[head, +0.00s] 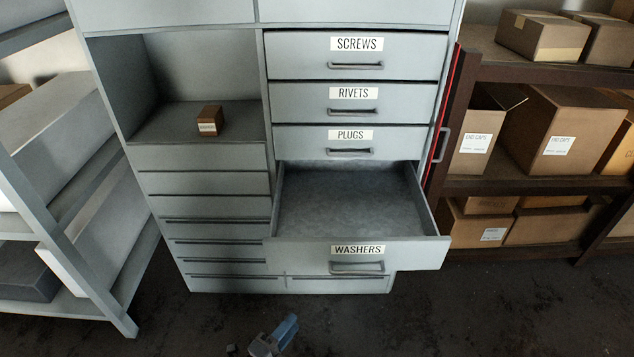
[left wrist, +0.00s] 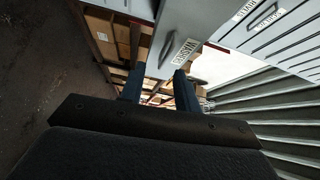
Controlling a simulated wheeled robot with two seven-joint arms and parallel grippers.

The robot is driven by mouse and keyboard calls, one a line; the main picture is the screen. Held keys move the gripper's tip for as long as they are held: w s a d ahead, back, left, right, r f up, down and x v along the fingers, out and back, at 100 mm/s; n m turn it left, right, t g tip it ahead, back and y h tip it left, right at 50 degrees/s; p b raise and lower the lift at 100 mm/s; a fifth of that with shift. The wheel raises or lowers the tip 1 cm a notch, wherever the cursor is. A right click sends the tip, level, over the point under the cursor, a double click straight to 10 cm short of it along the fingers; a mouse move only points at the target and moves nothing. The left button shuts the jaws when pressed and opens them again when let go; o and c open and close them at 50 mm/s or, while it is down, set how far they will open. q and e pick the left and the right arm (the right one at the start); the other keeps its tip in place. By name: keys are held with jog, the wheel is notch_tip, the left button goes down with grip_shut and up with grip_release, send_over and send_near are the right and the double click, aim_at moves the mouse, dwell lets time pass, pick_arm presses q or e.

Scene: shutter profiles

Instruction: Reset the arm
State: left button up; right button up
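My left gripper (head: 272,338) shows at the bottom edge of the head view, in front of and below the pulled-out WASHERS drawer (head: 440,252). Most of my left arm is out of the picture. In the left wrist view my left gripper (left wrist: 160,88) has its two dark blue fingers apart with nothing between them. The drawer front (left wrist: 172,40) with its label and handle lies beyond the fingers, apart from them. The drawer is open and looks empty. My right gripper is in neither view.
The grey cabinet (head: 205,157) has shut drawers SCREWS (head: 300,56), RIVETS (head: 295,102) and PLUGS (head: 300,143). A small brown box (head: 210,121) sits in its open compartment. Shelves with cartons (head: 570,130) stand right, a grey rack (head: 70,240) left. Dark floor (head: 480,310) is clear in front.

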pick_arm(q)
jog(key=a+f+n+g+y, duration=0.55)
jog(key=a+n+y, duration=0.6)
jog(key=n, duration=0.35)
jog(key=s+d+r+n+g+h, duration=0.1)
jog(key=s+n+g, duration=0.6)
jog(key=s, duration=1)
jog(key=shift+s+d+r+n+g+h, duration=0.3)
jog(key=shift+d+r+g+h, duration=0.1)
jog(key=shift+d+h, duration=0.15)
